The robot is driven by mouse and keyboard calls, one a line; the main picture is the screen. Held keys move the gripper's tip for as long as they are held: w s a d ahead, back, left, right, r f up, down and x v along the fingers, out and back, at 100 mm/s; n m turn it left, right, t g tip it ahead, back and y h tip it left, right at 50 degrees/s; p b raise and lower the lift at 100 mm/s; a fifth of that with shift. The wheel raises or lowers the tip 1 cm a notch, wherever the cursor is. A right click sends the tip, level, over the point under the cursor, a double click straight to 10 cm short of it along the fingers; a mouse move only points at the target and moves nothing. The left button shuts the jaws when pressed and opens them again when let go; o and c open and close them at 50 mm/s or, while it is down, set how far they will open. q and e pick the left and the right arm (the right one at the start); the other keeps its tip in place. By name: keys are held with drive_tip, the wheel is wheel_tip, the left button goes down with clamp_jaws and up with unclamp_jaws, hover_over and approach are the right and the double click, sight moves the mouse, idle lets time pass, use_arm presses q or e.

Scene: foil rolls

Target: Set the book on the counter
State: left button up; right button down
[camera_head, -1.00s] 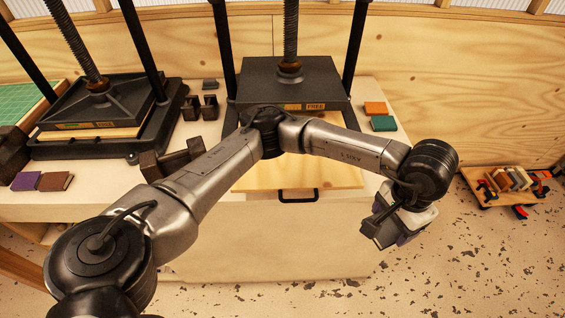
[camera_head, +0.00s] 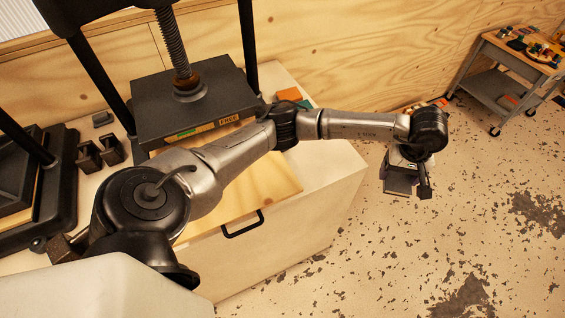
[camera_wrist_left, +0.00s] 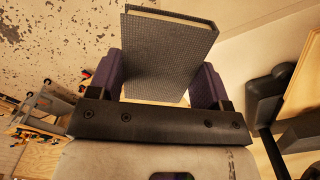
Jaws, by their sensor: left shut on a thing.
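My left gripper (camera_head: 408,188) hangs over the floor to the right of the pale counter (camera_head: 325,153) in the head view. It is shut on a dark grey book (camera_wrist_left: 170,55), whose woven-looking cover and pale page edge show in the left wrist view. The book sits between the two purple finger pads and sticks out past them. In the head view the book (camera_head: 397,187) is small and partly covered by the wrist. My right gripper is not in view.
A black screw press (camera_head: 190,100) stands on the counter, with a wooden board (camera_head: 265,185) and a black handle (camera_head: 243,225) at its front. Orange and green books (camera_head: 290,95) lie near the counter's back right. A tool cart (camera_head: 510,75) stands far right. Open floor lies between.

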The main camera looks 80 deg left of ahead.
use_arm(q)
drive_tip(key=s+a+f+n+p, duration=0.15)
drive_tip(key=a+f+n, duration=0.25)
drive_tip(key=a+n, duration=0.55)
drive_tip(key=m+p, duration=0.1)
drive_tip(key=m, duration=0.1)
hover_over(332, 159)
drive_tip(key=shift+n, duration=0.25)
wheel_tip(332, 159, down, 7)
drive_tip(key=shift+a+f, duration=0.15)
drive_tip(key=shift+f, duration=2.1)
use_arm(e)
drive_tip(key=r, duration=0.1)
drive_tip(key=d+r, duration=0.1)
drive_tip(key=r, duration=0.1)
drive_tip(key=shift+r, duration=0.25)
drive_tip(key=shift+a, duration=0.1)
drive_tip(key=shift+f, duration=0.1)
use_arm(q)
drive_tip(key=shift+f, duration=0.15)
drive_tip(key=o, duration=0.9)
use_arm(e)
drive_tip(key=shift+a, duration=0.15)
use_arm(q)
drive_tip(key=shift+o, duration=0.2)
